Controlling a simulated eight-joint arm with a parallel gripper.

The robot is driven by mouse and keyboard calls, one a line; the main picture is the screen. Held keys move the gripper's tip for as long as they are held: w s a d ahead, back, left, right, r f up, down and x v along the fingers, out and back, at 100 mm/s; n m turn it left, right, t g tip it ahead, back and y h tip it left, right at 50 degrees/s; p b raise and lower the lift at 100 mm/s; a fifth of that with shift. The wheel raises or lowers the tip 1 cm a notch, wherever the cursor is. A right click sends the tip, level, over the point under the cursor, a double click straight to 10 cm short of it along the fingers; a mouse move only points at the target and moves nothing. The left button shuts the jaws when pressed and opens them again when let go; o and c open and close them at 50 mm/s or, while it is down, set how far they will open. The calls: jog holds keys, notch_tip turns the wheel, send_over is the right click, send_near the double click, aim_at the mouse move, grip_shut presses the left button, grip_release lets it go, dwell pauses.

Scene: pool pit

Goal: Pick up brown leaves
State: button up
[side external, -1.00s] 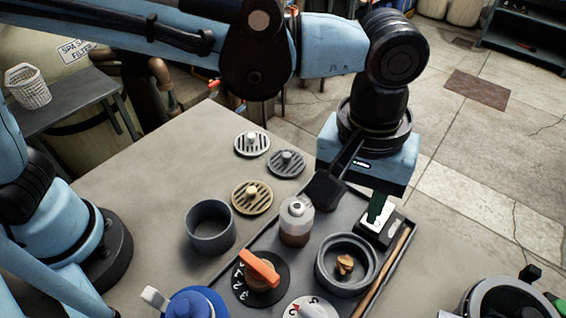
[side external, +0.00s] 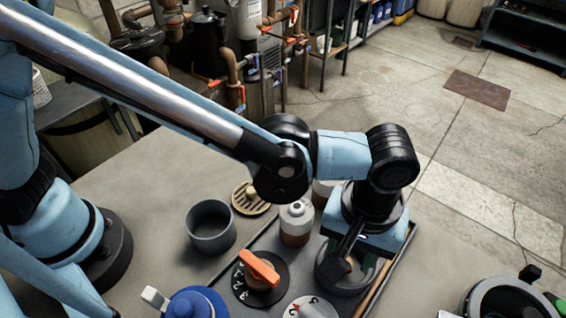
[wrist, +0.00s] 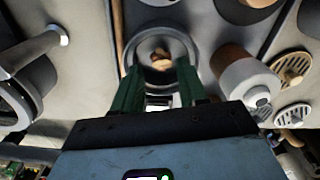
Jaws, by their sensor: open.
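The brown leaves (wrist: 161,60) lie as a small clump on the floor of a round dark grey bowl (wrist: 187,45). In the side external view the bowl (side external: 346,287) is mostly behind my wrist, and only a brown bit of the leaves shows. My gripper (wrist: 160,82) is open and empty, pointing down over the bowl. In the wrist view its two green fingers flank the near side of the bowl, with the leaves beyond and between them. I cannot tell how far the fingertips are above the leaves.
A white-capped bottle with brown contents (side external: 296,224) stands close beside the bowl. An orange-handled dial (side external: 262,270), an empty grey cup (side external: 211,228), a blue lidded pot (side external: 194,303) and a tan slotted disc (side external: 249,199) are nearby. A wooden stick (side external: 378,285) lies along the tray's right edge.

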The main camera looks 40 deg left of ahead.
jog(key=shift+w+a+f, duration=0.1)
jog(key=shift+f, duration=1.6)
grip_shut()
